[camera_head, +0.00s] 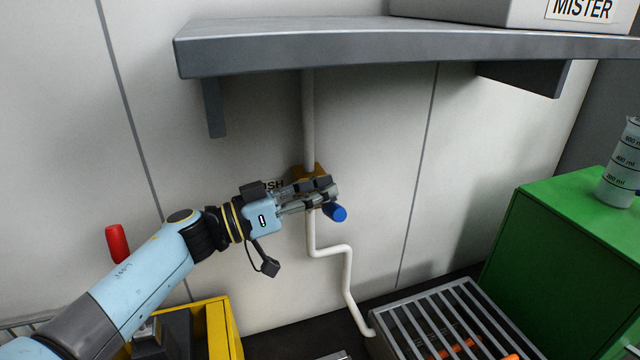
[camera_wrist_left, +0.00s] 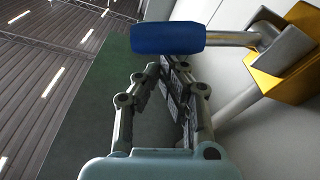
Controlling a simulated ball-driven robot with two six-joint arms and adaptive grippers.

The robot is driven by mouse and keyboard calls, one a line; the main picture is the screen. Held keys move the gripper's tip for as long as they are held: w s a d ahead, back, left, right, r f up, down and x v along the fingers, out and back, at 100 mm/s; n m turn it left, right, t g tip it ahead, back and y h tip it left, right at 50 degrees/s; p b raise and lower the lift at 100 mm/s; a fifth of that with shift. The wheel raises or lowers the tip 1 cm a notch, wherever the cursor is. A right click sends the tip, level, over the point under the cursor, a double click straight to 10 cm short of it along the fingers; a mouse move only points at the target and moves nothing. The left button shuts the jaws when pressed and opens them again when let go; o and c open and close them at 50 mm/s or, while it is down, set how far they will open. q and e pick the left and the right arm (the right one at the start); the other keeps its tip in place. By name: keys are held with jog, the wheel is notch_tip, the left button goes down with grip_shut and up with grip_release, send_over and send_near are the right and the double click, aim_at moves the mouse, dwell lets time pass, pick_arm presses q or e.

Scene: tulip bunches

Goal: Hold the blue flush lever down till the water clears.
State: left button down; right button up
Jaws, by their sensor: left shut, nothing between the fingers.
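The blue flush lever (camera_head: 337,213) sticks out from a yellow valve body (camera_head: 306,170) on the white wall pipe; only its blue end shows in the head view. In the left wrist view the blue grip (camera_wrist_left: 167,38) lies sideways on a grey metal arm from the yellow body (camera_wrist_left: 290,75). My left gripper (camera_head: 332,188) is shut and empty, its fingers overlapping the lever just above the blue end in the head view. In the wrist view its fingertips (camera_wrist_left: 160,66) are close to the blue grip; I cannot tell whether they touch. No water is discernible. My right gripper is out of view.
A grey shelf (camera_head: 400,42) with a MISTER box (camera_head: 530,12) overhangs the valve. The white pipe (camera_head: 347,270) bends down to a slatted grate (camera_head: 400,325) with orange things beneath. A green cabinet (camera_head: 560,260) bears a beaker (camera_head: 622,175). A yellow bin (camera_head: 222,330) stands lower left.

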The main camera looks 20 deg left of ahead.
pick_arm(q)
notch_tip(320, 180, down, 8)
jog(key=s+d+m+g+h+b, duration=0.1)
jog(key=s+m+b, duration=0.1)
jog(key=m, duration=0.6)
jog(key=shift+d+r+m+g, duration=0.15)
jog(key=shift+d+m+g, duration=0.1)
jog(key=shift+m+g, duration=0.15)
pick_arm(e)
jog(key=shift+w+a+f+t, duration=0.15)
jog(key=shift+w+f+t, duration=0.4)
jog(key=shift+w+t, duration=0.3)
pick_arm(q)
jog(key=shift+s, duration=0.15)
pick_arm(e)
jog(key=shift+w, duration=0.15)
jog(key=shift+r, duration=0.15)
